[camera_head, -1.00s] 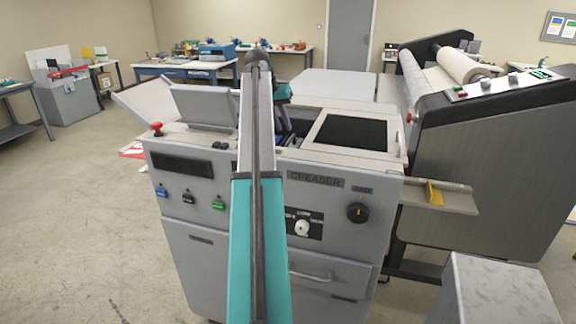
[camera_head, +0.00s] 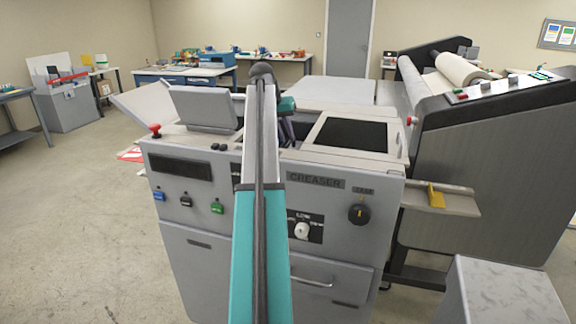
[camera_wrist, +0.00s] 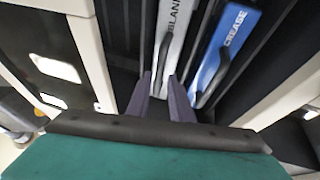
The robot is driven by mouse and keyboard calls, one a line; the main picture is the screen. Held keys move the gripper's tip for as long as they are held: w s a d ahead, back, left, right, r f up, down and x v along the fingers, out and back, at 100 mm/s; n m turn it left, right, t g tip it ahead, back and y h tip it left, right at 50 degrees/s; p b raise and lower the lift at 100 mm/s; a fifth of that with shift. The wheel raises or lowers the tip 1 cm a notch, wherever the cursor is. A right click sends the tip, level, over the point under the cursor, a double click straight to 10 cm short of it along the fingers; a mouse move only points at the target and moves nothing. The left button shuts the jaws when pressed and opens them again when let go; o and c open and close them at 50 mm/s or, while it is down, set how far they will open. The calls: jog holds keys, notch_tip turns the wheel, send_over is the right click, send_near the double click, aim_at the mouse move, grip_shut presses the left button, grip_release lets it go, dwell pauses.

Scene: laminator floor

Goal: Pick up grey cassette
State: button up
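The grey cassette (camera_wrist: 176,40), lettered BLANK, stands in a slot in the wrist view, with a dark handle along its left side. A blue cassette (camera_wrist: 226,55), lettered CREASE, stands to its right with its own dark handle. My gripper (camera_wrist: 162,82) has two purple fingers spread apart at the near end of the grey cassette's handle. The handle's lower end shows between the fingers; I cannot tell whether they touch it. In the head view my arm hides most of the gripper and the cassettes.
The grey creaser (camera_head: 330,225) stands in front of me, with a dark-topped panel (camera_head: 350,133) right of the cassette opening and a raised tray (camera_head: 205,108) to its left. A large roller machine (camera_head: 490,160) stands at the right. Open floor (camera_head: 75,220) lies at the left.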

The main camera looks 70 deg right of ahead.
aim_at(290, 143)
jog(key=shift+b+x, duration=1.5)
jog(key=shift+x, duration=0.8)
jog(key=shift+s+r, duration=0.1)
grip_shut()
